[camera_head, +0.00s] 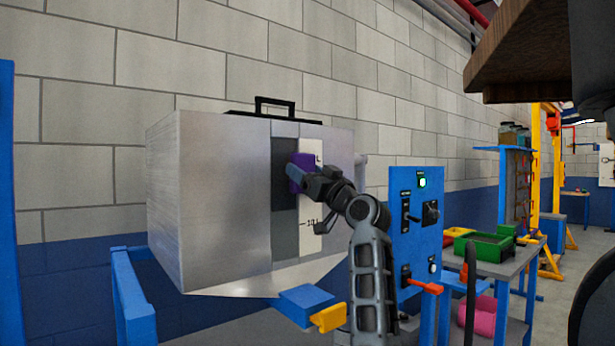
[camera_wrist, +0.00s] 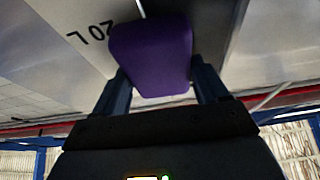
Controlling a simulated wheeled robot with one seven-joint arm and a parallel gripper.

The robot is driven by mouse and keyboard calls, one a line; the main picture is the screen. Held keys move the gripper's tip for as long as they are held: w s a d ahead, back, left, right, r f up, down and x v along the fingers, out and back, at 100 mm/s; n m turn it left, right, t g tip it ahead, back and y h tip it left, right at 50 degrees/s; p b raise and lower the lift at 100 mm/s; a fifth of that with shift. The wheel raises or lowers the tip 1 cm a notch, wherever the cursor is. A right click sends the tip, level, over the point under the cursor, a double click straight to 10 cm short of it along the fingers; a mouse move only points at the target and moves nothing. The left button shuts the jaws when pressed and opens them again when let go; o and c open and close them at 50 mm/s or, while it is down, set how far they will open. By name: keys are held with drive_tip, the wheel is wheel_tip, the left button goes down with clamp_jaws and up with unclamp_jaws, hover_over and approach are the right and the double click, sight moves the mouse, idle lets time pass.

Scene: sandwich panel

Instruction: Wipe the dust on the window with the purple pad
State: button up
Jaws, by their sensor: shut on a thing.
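The purple pad (camera_wrist: 150,55) is held between the two fingers of my gripper (camera_wrist: 158,88) in the wrist view. In the head view the pad (camera_head: 301,172) shows at the window (camera_head: 285,215), and my gripper (camera_head: 308,178) is in front of it. The window is a dark grey upright strip in the front of a metal box (camera_head: 215,200). A white scale strip (camera_head: 311,215) with black marks runs along its right side. The pad overlaps the upper part of the window and the scale's edge. I cannot tell whether it touches the surface. No dust is clearly visible.
A black handle (camera_head: 275,103) stands on top of the box. A blue control panel (camera_head: 415,230) with knobs and a green light is just right of my arm. Blue and yellow parts (camera_head: 327,318) stick out below the box. A table with a green bin (camera_head: 484,246) stands further right.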

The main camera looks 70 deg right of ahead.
sight(272, 167)
drive_tip(key=shift+w+a+p, duration=0.3)
drive_tip(key=shift+w+a, duration=0.35)
drive_tip(key=shift+a, duration=0.5)
drive_tip(key=shift+w+a+p, duration=0.3)
drive_tip(key=shift+w+a, duration=0.4)
drive_tip(key=shift+a, duration=0.4)
drive_tip(key=shift+w+a+p, duration=0.3)
drive_tip(key=shift+w+a, duration=0.35)
drive_tip(key=shift+a, duration=0.5)
drive_tip(key=shift+s, duration=0.1)
drive_tip(key=shift+s+a, duration=0.5)
drive_tip(key=shift+s, duration=0.35)
drive_tip(key=shift+s+a, duration=0.55)
drive_tip(key=shift+s, duration=0.25)
drive_tip(key=shift+s+a, duration=0.5)
drive_tip(key=shift+s, duration=0.35)
drive_tip(key=shift+s+a+p, duration=0.15)
drive_tip(key=shift+s+a, duration=0.25)
drive_tip(key=shift+s, duration=0.25)
drive_tip(key=shift+s+a+p, duration=0.15)
drive_tip(key=shift+s+a, duration=0.25)
drive_tip(key=shift+s, duration=0.2)
